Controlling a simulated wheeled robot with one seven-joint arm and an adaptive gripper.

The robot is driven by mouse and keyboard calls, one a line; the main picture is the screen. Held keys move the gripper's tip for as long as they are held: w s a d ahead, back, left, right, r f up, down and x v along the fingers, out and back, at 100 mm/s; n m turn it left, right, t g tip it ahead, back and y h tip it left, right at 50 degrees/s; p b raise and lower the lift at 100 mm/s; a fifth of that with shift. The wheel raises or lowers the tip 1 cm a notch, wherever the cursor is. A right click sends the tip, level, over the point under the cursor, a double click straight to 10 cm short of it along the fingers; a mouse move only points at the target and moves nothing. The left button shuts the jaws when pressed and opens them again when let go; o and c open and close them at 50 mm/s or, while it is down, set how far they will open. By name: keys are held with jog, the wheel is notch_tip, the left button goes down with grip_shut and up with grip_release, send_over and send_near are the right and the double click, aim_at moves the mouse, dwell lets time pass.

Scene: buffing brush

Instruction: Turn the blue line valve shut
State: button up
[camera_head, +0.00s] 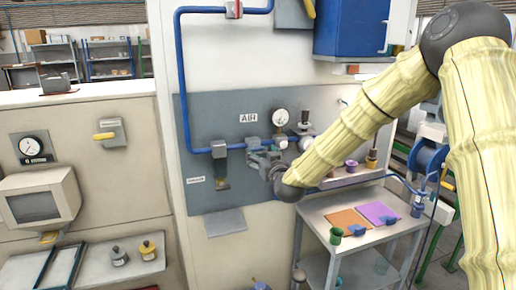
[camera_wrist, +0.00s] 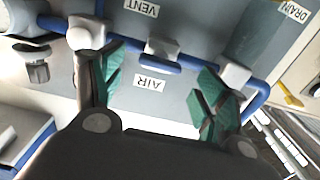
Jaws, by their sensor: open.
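The blue pipe (camera_head: 183,90) runs down the grey panel (camera_head: 205,100), then right past the AIR label. A grey valve body (camera_head: 219,149) sits on it, with a dark part (camera_head: 222,178) hanging below. My gripper (camera_head: 262,160) is at the panel, right of that body and below the AIR label. In the wrist view, the picture is upside down; my gripper (camera_wrist: 158,86) is open, its green-padded fingers apart with nothing between the tips. The pipe (camera_wrist: 195,64) crosses beyond them, with a middle fitting (camera_wrist: 160,50). A right fitting (camera_wrist: 235,75) is beside the right finger. Which fitting turns is unclear.
A pressure gauge (camera_head: 281,117) is mounted right of the AIR label. A bench (camera_head: 315,207) with orange and purple mats stands below right. A small shelf (camera_head: 224,222) projects below the panel's pipework.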

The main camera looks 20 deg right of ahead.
aim_at(258, 150)
jog(key=shift+w+p, duration=0.6)
jog(key=shift+w, duration=1.45)
jog(key=c, duration=1)
